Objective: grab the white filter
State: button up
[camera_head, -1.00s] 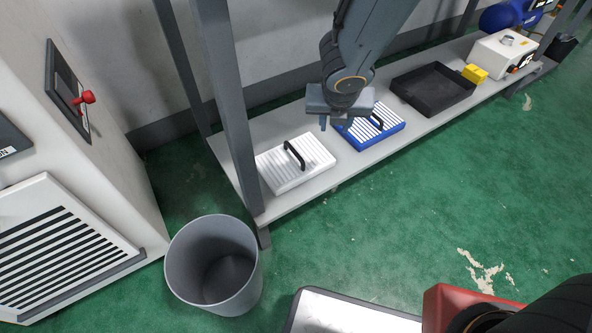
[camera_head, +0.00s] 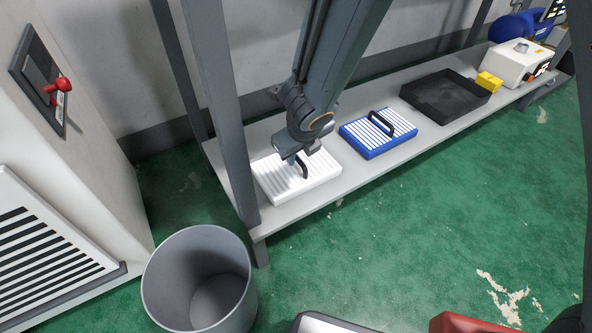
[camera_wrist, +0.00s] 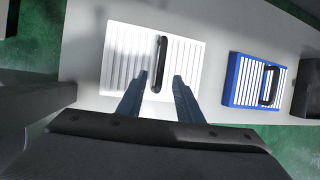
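The white filter (camera_head: 322,177) lies flat on the low shelf, a ribbed white panel with a black handle (camera_head: 303,166) across it. It also shows in the wrist view (camera_wrist: 186,55), with its handle (camera_wrist: 160,62) upright in the picture. My gripper (camera_wrist: 160,82) is open, one finger on each side of the handle's near end in the wrist view. In the head view my gripper (camera_head: 296,160) is over the filter and hides part of it and of the handle. I cannot tell whether the fingers touch the handle or how far above the filter they are.
A blue-framed filter (camera_head: 371,146) lies to the right on the shelf. Beyond it are a black tray (camera_head: 445,95), a yellow block (camera_head: 489,82) and a white device (camera_head: 518,62). A grey shelf post (camera_head: 233,130) stands close on the left. A grey bin (camera_head: 200,282) stands on the floor.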

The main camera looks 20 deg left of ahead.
aim_at(298, 159)
jog(key=b+x, duration=0.2)
jog(key=x, duration=0.2)
jog(key=shift+f+b, duration=0.15)
jog(key=shift+b, duration=0.15)
grip_shut()
dwell(1.1)
